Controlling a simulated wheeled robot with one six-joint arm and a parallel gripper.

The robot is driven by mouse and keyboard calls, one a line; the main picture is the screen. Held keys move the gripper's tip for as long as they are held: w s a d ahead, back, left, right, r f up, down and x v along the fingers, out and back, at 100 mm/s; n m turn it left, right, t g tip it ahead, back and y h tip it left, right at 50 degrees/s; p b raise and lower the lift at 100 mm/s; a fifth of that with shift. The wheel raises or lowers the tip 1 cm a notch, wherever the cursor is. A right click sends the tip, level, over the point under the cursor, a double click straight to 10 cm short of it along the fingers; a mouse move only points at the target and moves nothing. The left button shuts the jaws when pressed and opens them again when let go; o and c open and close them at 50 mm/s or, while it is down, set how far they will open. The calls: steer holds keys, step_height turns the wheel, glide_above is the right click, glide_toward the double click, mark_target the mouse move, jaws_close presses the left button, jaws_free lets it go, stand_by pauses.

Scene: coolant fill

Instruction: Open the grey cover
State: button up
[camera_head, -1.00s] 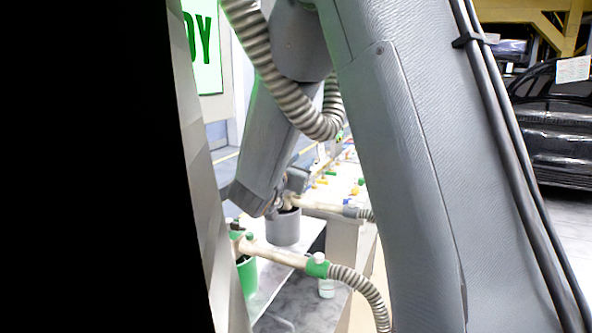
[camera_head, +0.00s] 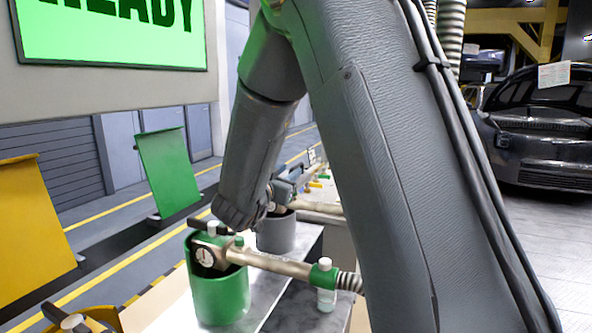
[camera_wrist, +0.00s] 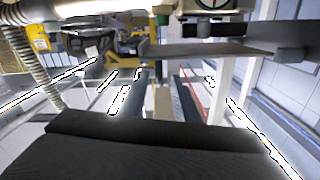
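I cannot make out a grey cover for sure in either view. A tilted green panel (camera_head: 168,172) and a yellow panel (camera_head: 35,225) stand up at the left of the head view. My gripper (camera_head: 268,207) is at the lower end of my arm, by the grey holder (camera_head: 275,235); its fingers are too small and hidden to read. In the wrist view a wide dark grey block (camera_wrist: 160,150) fills the bottom, and a thin dark bar (camera_wrist: 190,49) crosses near the top. I cannot tell what either belongs to.
A green holder (camera_head: 220,298) with a hose nozzle (camera_head: 270,262) stands in front of the grey holder. A green-lit screen (camera_head: 110,35) hangs above the panels. A dark car (camera_head: 540,130) stands at the right. My arm hides much of the bench.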

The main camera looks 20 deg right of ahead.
mark_target(297, 166)
steer(key=p+x, duration=0.2)
steer(key=x, duration=0.5)
steer(key=shift+d, duration=0.1)
jaws_close()
